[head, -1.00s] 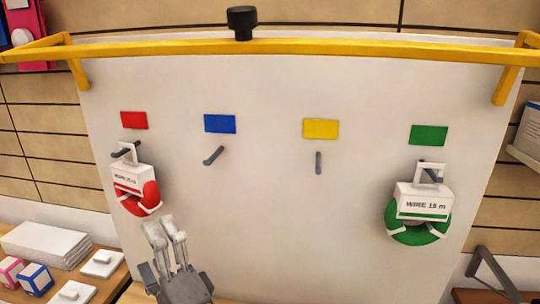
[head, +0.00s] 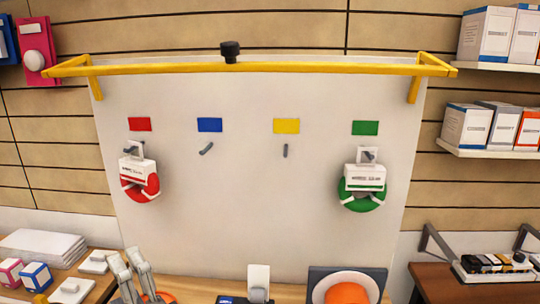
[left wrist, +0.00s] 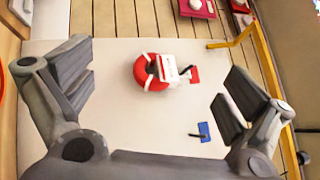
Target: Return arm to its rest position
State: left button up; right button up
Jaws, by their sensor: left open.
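My left gripper (head: 129,269) is at the lower left of the head view, below the board and in front of the table. In the left wrist view its two fingers (left wrist: 155,98) are wide apart with nothing between them. A red wire coil (head: 140,187) with a white tag hangs on the hook under the red label. It also shows in the left wrist view (left wrist: 150,72), apart from the fingers. A green wire coil (head: 362,192) hangs under the green label (head: 365,128). My right gripper is not in view.
The white board (head: 250,220) has a yellow rail (head: 330,69) along its top. The blue-label hook (head: 206,148) and yellow-label hook (head: 285,151) are empty. Boxes and a towel stack (head: 42,246) lie at left. Shelves (head: 490,152) with boxes are at right. An orange round item (head: 346,292) is at bottom.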

pick_arm(q)
jog(key=s+a+f+n+g+h, duration=0.1)
jog(key=s+f+n+g+h, duration=0.2)
jog(key=f, duration=0.7)
jog(key=s+a+f+n+g+h, duration=0.15)
jog(key=f+h, duration=0.25)
jog(key=f, duration=0.6)
jog(key=s+d+f+n+g+h, duration=0.2)
jog(key=s+d+f+g+h, duration=0.15)
jog(key=s+f, duration=0.35)
jog(key=s+d+f+n+g+h, duration=0.2)
jog(key=s+d+f+g+h, duration=0.15)
jog(key=s+f+h, duration=0.35)
notch_tip(320, 180, down, 22)
jog(key=s+y, duration=0.2)
jog(key=s+a+f+g, duration=0.2)
jog(key=s+a+f, duration=0.1)
jog(key=s+f, duration=1.4)
jog(key=shift+f+m, duration=0.45)
jog(key=shift+f, duration=0.25)
